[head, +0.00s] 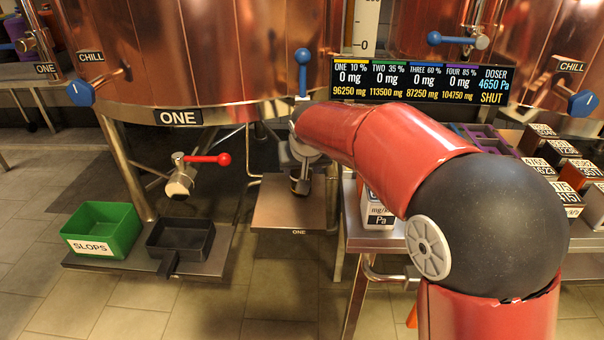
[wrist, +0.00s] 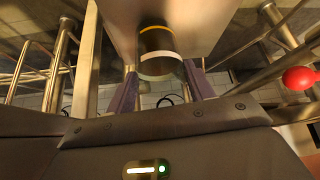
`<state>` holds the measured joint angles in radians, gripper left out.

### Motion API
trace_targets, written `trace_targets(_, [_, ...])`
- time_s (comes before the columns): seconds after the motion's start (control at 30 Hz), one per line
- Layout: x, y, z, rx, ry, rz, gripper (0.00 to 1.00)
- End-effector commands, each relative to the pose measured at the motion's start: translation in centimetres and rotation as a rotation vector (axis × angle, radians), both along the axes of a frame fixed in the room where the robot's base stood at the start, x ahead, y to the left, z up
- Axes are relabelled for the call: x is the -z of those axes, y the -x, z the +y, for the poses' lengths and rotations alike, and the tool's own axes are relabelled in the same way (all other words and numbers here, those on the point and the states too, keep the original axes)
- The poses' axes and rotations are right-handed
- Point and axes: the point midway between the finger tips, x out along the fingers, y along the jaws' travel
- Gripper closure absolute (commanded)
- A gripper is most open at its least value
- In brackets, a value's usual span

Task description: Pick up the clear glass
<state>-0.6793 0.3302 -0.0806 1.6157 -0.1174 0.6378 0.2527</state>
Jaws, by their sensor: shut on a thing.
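The clear glass (wrist: 158,52) shows in the wrist view as a short, see-through cylinder with a yellow band and a pale band. It looks dark from what is behind or in it. My gripper (wrist: 162,84) is shut on the glass, with one finger on each side. In the head view the glass (head: 300,184) is small and dark under my gripper (head: 303,172), partly hidden by my wrist. It appears over the shelf marked ONE (head: 285,214). I cannot tell whether its base touches the shelf.
A copper vessel marked ONE (head: 200,50) stands behind, with a blue-handled tap (head: 303,75) above my gripper. A red-handled valve (head: 180,180) is to the left. The green SLOPS bin (head: 100,230) and a black tray (head: 180,240) stand lower left. A metal bench (head: 362,236) is right.

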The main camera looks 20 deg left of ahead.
Motion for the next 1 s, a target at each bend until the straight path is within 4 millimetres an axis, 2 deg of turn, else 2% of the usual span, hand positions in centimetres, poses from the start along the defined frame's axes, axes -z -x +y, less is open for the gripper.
trace_targets(0.2, [-1.4,0.1,0.4,-0.004,-0.001,-0.003,0.98])
trace_targets(0.63, [-1.3,2.0,8.1,-0.004,0.0,-0.002,0.98])
trace_targets(1.0, [-9.7,1.8,7.8,0.001,-0.004,-0.004,0.98])
